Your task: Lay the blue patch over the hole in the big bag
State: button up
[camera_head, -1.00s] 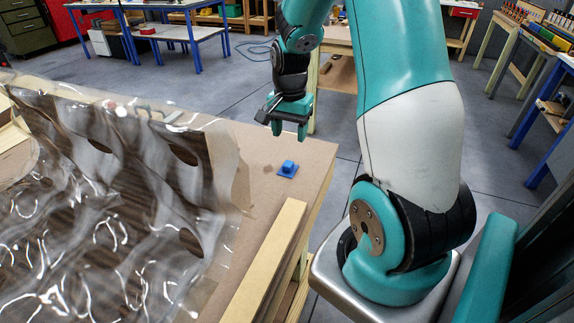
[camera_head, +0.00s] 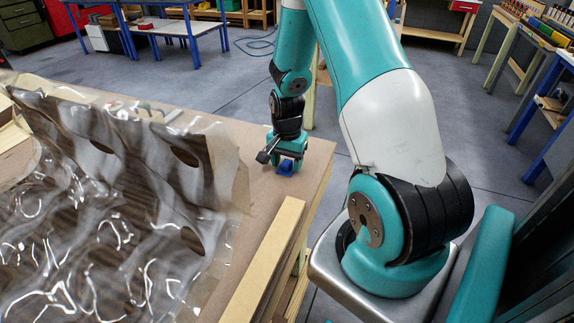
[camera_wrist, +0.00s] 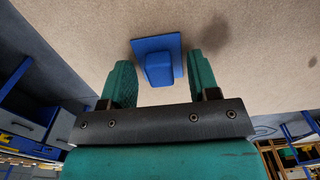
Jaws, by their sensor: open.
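The blue patch (camera_wrist: 158,62), a flat square with a raised block on it, lies on the table board. In the head view the patch (camera_head: 285,168) is partly hidden under my gripper (camera_head: 287,158), near the board's right edge. In the wrist view my gripper (camera_wrist: 162,82) is open, with its two green fingers on either side of the patch's block and nothing held. The big clear bag (camera_head: 130,190) lies wrinkled over dark wood on the left of the board. Dark oval spots show on the bag; I cannot tell which is the hole.
The tan board (camera_head: 262,190) has bare room between the bag and its right edge. A pale wooden strip (camera_head: 265,262) runs along the near right side. Blue-legged benches (camera_head: 175,28) stand farther off.

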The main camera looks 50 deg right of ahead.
grip_shut()
